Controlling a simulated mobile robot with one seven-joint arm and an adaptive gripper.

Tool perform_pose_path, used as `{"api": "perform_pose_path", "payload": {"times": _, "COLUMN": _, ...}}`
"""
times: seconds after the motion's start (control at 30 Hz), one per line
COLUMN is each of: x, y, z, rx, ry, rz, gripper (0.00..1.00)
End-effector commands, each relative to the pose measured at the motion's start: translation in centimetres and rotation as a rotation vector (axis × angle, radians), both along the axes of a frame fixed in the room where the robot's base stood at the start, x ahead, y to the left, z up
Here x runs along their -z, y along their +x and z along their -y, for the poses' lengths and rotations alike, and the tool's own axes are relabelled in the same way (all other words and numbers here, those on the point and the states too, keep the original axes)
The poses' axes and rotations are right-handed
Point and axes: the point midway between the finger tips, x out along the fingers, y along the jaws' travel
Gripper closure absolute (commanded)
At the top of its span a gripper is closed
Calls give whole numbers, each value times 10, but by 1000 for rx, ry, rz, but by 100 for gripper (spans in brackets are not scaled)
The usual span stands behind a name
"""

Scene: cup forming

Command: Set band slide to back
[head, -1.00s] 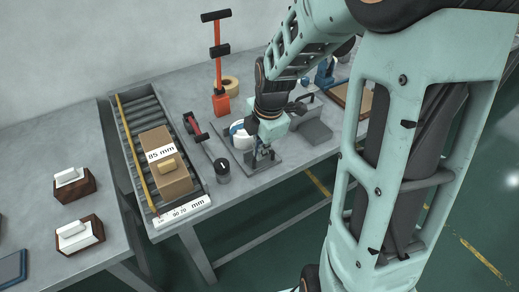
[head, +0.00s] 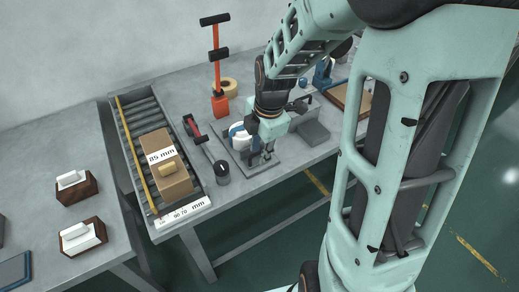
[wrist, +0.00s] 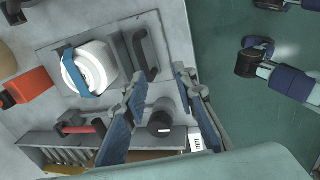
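No part is marked as the band slide, so I cannot tell for certain which it is. A grey plate (head: 250,169) on the table carries a white round body (head: 240,142) with a blue band. In the wrist view the white body (wrist: 92,68) has the blue band (wrist: 72,74) across it, and a dark bar handle (wrist: 145,54) stands beside it on the plate (wrist: 172,50). My gripper (head: 267,155) is above the plate, right of the white body. In the wrist view my gripper (wrist: 160,80) has its fingers spread with nothing held between them.
A black knob (head: 222,172) stands left of the plate, near a red-handled tool (head: 195,130). A roller conveyor (head: 138,115) holds a box (head: 170,182) marked 85 mm. An orange post (head: 219,103) and a tape roll (head: 229,87) stand behind. A grey block (head: 312,134) is to the right.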

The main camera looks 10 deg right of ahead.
Motion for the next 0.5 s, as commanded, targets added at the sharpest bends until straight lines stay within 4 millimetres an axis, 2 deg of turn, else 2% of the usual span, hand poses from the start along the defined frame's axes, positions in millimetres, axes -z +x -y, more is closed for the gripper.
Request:
{"api": "perform_pose_path", "payload": {"times": 0.03, "x": -7, "y": -1, "z": 0, "rx": 0, "ry": 0, "rz": 0, "gripper": 74}}
{"api": "perform_pose_path", "payload": {"times": 0.5, "x": -40, "y": -6, "z": 2, "rx": 0, "ry": 0, "rz": 2, "gripper": 74}}
